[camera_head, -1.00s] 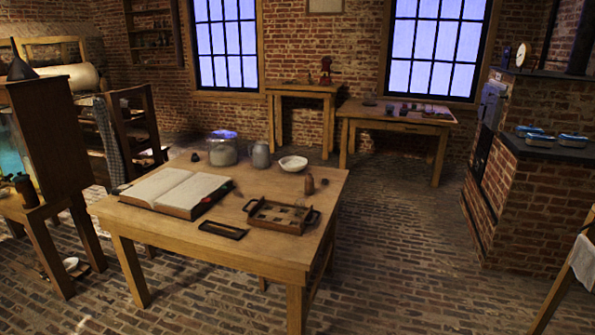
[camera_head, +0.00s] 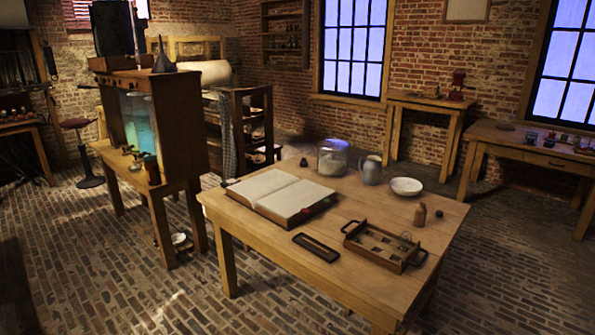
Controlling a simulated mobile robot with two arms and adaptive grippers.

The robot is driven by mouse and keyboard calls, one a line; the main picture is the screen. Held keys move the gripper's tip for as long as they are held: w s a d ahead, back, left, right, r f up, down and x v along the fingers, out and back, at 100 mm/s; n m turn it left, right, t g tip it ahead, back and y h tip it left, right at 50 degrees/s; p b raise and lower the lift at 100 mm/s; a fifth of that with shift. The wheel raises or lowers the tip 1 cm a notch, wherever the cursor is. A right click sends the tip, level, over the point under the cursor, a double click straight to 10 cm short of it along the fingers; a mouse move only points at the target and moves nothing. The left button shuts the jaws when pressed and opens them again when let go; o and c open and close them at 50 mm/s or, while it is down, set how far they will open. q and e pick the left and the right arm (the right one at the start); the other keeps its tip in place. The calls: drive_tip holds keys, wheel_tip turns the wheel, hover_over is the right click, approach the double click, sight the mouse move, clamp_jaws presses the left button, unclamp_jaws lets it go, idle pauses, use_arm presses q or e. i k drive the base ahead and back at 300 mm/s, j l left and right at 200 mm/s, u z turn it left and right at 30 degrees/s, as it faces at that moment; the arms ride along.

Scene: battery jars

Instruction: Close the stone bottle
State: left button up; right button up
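A small brown bottle (camera_head: 420,215) stands upright on the right part of the wooden table (camera_head: 310,285). A small dark piece (camera_head: 439,214) lies beside it; it is too small to tell what it is. A grey stone-like jug (camera_head: 370,170) stands further back, between a glass jar (camera_head: 332,158) and a white bowl (camera_head: 406,186). I cannot tell for certain which vessel is the stone bottle, or whether its mouth is open. Another small dark object (camera_head: 303,162) sits near the table's back left. Neither of my grippers is in view.
An open book (camera_head: 282,195), a dark narrow tray (camera_head: 316,247) and a divided wooden tray (camera_head: 380,246) occupy the table. A cabinet on a stand (camera_head: 165,120) is to the left. Side tables stand along the back wall. Brick floor (camera_head: 120,270) is clear at front left.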

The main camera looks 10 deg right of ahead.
sight(421, 211)
drive_tip(key=i+l+u, duration=0.15)
drive_tip(key=l, duration=0.25)
drive_tip(key=i+l+u, duration=0.1)
drive_tip(key=l, duration=0.25)
drive_tip(key=i+l+u, duration=0.15)
drive_tip(key=l, duration=0.3)
drive_tip(key=i+l+u, duration=0.1)
drive_tip(key=i+l, duration=0.15)
drive_tip(key=l, duration=0.2)
drive_tip(key=i+l+u, duration=0.15)
drive_tip(key=l, duration=0.25)
drive_tip(key=i+l, duration=0.1)
drive_tip(key=l, duration=0.4)
drive_tip(key=i+l, duration=0.15)
drive_tip(key=l, duration=0.35)
drive_tip(key=i+l, duration=0.1)
drive_tip(key=l, duration=0.4)
drive_tip(key=i+l, duration=0.1)
drive_tip(key=l, duration=0.4)
drive_tip(key=i+l, duration=0.15)
drive_tip(key=l, duration=0.35)
drive_tip(key=i+l+u, duration=0.1)
drive_tip(key=l, duration=0.4)
